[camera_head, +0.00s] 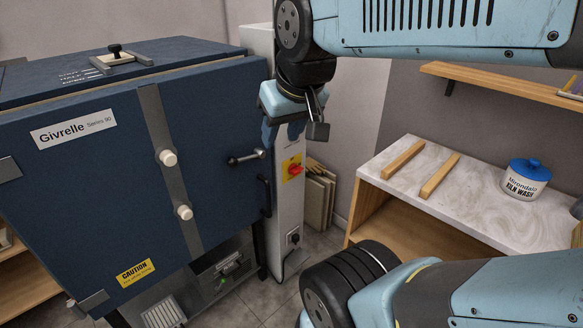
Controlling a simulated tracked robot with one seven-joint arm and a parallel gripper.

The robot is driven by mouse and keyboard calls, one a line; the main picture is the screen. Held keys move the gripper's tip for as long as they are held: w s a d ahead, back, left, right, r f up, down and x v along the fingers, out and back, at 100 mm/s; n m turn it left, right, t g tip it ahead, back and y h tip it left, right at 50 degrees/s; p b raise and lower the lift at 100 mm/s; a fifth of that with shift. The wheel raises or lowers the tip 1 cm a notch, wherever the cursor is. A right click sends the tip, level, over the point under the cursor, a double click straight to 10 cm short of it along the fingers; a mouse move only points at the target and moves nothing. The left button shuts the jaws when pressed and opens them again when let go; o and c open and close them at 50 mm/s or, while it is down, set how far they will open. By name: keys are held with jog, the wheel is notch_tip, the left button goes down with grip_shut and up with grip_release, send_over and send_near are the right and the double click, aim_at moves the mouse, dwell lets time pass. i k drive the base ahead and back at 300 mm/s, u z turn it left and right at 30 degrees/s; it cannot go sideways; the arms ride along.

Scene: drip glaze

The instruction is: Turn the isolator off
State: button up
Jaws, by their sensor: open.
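The isolator (294,170) is a red rotary handle on a yellow plate, on the front of a tall pale grey cabinet (289,215) right of the blue kiln. The exact angle of the handle is hard to read at this size. My gripper (283,134) is open and appears empty. In the picture it is just above the isolator, over the upper part of the cabinet, and not visibly touching the handle.
The blue kiln (90,190) fills the left, with a door latch handle (245,158) sticking out near the cabinet. A socket (293,238) with a cable is low on the cabinet. A marble-topped bench (470,190) with two wooden strips and a kiln wash jar (525,180) is right.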

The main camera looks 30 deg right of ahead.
aim_at(294, 169)
jog(key=z, duration=0.05)
jog(key=k, duration=1.85)
jog(key=z, duration=0.6)
jog(key=i, duration=1.5)
